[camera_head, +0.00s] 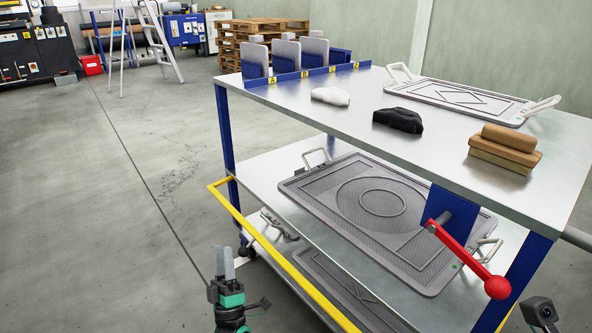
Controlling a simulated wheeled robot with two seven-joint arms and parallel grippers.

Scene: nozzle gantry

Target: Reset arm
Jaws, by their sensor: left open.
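My left gripper (225,263) points upward at the bottom of the head view, left of the cart and its yellow rail. Its two pale fingers are open, with nothing seen between them. The fingers look apart from the cart. At the bottom right corner only a dark part, perhaps of my right arm, shows; no right fingers are in view.
The blue-framed cart (226,130) fills the right side. A yellow rail (285,264) and a red-handled crank (468,258) stick out from it. Mesh trays (330,215) lie on its shelves. Cloths and brown blocks (505,150) sit on top. The floor at left is clear.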

